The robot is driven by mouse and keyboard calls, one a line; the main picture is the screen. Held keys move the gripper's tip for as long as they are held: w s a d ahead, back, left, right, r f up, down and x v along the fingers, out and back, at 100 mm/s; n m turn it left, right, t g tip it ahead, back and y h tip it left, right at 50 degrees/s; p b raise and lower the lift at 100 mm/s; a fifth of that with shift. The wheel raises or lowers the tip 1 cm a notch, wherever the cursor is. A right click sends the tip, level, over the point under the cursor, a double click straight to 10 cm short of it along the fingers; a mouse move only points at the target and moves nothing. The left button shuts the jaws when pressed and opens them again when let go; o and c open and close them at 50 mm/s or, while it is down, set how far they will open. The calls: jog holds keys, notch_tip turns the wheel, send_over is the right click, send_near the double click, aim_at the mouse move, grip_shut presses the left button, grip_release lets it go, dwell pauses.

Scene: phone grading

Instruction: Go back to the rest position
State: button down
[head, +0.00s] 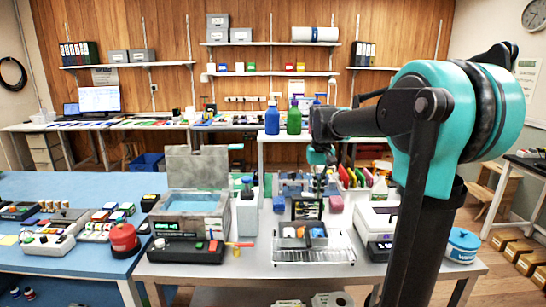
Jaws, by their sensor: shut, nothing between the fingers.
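My arm comes in from the right with its teal and black links, reaches left over the white table (462,268), and bends down at the wrist. My gripper (319,192) hangs at the end of it, pointing down above the middle of the table. It looks small and dark, its fingers are shut, and nothing shows held in it. It is above and behind a wire rack (314,257) with a grey bin (290,241) holding small coloured items. Whether the fingertips touch anything below is hard to tell.
A machine with an open grey lid (196,168) stands left on the table, beside a white bottle (247,212). A white device (376,222) and a blue round container (462,243) stand right. Upright coloured items (352,178) and bottles (294,118) are behind. The blue table (30,185) is left.

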jog(key=s+d+f+t, duration=0.2)
jog(key=s+f, duration=0.8)
jog(key=s, duration=0.1)
jog(key=s+d+f+t, duration=0.2)
jog(key=s+f, duration=0.8)
jog(key=s, duration=0.1)
jog(key=shift+s+f, duration=0.3)
jog(key=shift+s, duration=0.05)
